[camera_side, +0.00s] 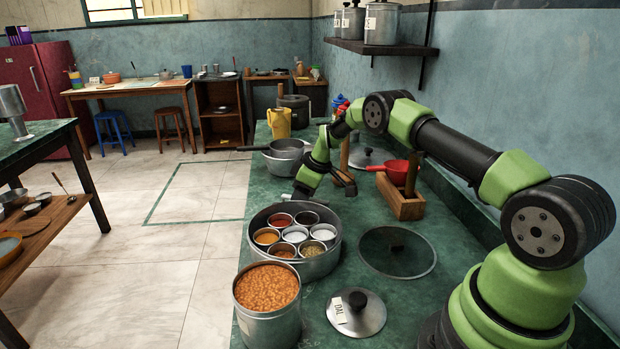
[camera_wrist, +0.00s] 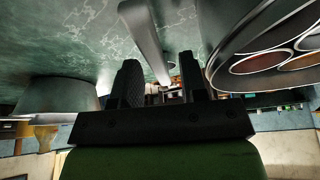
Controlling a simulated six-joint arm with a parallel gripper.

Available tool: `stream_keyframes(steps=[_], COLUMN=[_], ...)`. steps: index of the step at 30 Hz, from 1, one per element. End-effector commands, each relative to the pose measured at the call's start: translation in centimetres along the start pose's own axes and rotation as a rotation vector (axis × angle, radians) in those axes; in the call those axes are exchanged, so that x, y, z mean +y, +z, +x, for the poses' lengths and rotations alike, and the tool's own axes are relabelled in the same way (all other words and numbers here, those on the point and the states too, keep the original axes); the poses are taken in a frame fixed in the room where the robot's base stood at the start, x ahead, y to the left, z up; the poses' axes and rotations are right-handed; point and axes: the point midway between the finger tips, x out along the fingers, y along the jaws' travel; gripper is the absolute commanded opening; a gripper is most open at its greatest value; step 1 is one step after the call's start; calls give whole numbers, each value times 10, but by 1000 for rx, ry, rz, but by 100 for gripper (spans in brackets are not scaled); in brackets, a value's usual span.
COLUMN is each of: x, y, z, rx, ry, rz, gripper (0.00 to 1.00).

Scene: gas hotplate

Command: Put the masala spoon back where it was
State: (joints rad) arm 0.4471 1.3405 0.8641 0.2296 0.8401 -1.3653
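The masala box (camera_side: 334,250) is a round steel tin of small spice cups on the green counter. Part of its rim (camera_wrist: 216,85) shows at the right of the wrist view. My gripper (camera_side: 301,191) is low over the counter, just behind the box. In the wrist view my gripper (camera_wrist: 158,68) has its two dark fingers apart. A narrow grey metal strip (camera_wrist: 146,38), which looks like the masala spoon's handle, runs down to the gap between them. I see no finger pressed on it. The spoon's bowl cannot be made out.
A steel pot (camera_side: 285,163) with a long handle stands behind the gripper. A wooden holder (camera_side: 402,204) and red pan (camera_side: 398,171) are at right. A glass lid (camera_side: 398,252), a steel lid (camera_side: 357,315) and a dal pot (camera_side: 268,325) are in front.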

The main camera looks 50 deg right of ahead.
Motion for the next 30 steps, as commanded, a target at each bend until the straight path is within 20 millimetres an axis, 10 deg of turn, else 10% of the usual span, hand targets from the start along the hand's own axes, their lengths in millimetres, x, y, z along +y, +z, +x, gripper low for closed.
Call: stream_keyframes(steps=[22,30], x=[-6,-82], y=[-6,-42], z=[-121,-214], rx=[5,51], ry=[3,37], rz=[9,166], gripper=[40,40])
